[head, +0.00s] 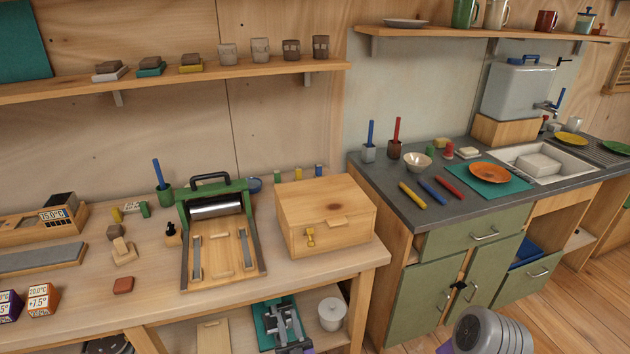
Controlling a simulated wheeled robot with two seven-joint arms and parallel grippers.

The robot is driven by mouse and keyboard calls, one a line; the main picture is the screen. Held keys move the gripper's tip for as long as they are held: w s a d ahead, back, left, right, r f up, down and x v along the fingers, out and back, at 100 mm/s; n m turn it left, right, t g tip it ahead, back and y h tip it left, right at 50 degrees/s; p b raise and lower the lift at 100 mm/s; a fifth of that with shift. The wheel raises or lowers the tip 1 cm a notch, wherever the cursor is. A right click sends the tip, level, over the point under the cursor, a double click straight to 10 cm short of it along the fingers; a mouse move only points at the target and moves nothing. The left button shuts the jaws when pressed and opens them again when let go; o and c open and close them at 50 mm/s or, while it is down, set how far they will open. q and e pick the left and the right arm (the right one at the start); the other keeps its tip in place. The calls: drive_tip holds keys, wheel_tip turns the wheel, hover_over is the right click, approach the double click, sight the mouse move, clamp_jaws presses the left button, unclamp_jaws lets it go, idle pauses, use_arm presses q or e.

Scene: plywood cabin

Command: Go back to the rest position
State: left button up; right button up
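A grey rounded link of my own arm (490,333) shows at the bottom right.
The workbench (150,302) holds a wooden box (325,215), a green-framed press (215,235) and small blocks. A white lidded pot (332,313) stands on the lower shelf. The green cabinet (425,295) and grey counter (400,195) stand at right. Floor (590,310) is clear at far right.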

use_arm(q)
drive_tip(key=a+f+n+g+p, duration=0.1)
drive_tip(key=a+f+g+p, duration=0.1)
drive_tip(key=a+f+g, duration=0.7)
drive_tip(key=s+a+f+g+h+p, duration=0.3)
drive_tip(key=s+f+g+h, duration=0.1)
drive_tip(key=s+f+g, duration=0.5)
drive_tip(key=s+d+r+m+g+h+p, duration=0.1)
drive_tip(key=s+d+r+g+h, duration=0.1)
drive_tip(key=s, duration=0.6)
drive_tip(key=s+d+r+m+g+h+p, duration=0.1)
drive_tip(key=s+d+r+g+h+p, duration=0.1)
drive_tip(key=s+d+h, duration=0.4)
drive_tip(key=s+d+r+g, duration=0.1)
drive_tip(key=s+g, duration=0.1)
drive_tip(key=s, duration=0.1)
drive_tip(key=shift+d+r, duration=0.25)
